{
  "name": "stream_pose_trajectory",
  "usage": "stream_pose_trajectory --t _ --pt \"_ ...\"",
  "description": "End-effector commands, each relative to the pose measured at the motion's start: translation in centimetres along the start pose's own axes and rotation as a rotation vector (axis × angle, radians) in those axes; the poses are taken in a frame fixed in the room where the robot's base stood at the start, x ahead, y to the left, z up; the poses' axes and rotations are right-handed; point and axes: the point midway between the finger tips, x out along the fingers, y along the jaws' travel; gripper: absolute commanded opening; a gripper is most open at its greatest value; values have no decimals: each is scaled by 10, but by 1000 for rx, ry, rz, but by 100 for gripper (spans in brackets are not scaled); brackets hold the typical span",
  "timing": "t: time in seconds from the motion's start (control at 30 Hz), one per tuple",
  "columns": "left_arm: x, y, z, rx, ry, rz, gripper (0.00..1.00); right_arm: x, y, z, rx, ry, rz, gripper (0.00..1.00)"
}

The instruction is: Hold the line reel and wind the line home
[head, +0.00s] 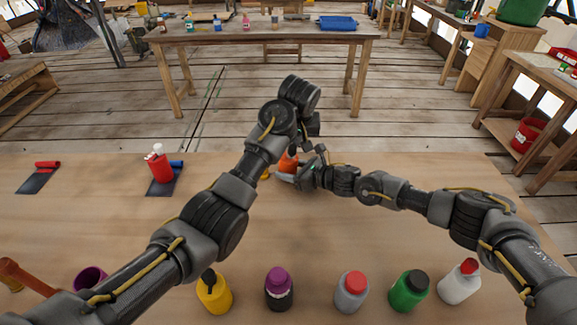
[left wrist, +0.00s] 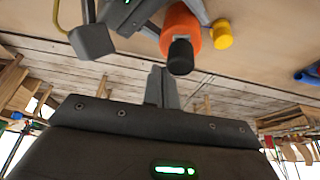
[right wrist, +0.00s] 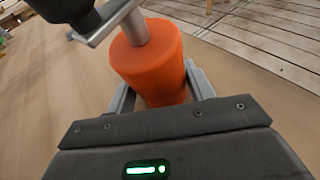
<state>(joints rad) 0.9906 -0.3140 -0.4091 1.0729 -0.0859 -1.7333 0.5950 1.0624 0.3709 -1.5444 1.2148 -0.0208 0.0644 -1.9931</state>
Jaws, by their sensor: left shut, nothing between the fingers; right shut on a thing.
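The line reel is an orange cylinder (head: 289,163) standing above the middle of the table, partly hidden by my arms. My right gripper (right wrist: 160,92) is shut around its sides. In the right wrist view the reel (right wrist: 148,68) has a grey shaft and crank arm (right wrist: 108,24) on its end, with a dark knob (right wrist: 65,8) at upper left. In the left wrist view a black knob (left wrist: 181,56) shows in front of the orange body (left wrist: 180,25). My left gripper (left wrist: 162,75) is shut and empty, close beside that knob; whether they touch I cannot tell.
A small yellow piece (head: 265,174) is beside the reel. Several bottles, such as a yellow one (head: 213,293) and a green one (head: 409,292), line the near edge.

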Motion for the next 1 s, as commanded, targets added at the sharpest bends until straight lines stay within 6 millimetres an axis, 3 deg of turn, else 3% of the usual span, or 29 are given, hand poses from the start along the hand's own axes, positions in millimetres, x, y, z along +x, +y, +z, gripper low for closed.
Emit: stream_pose_trajectory --t 1.0 --pt "-5 -6 12 0 0 0 0 0 -1 0 1 -1 -2 41"
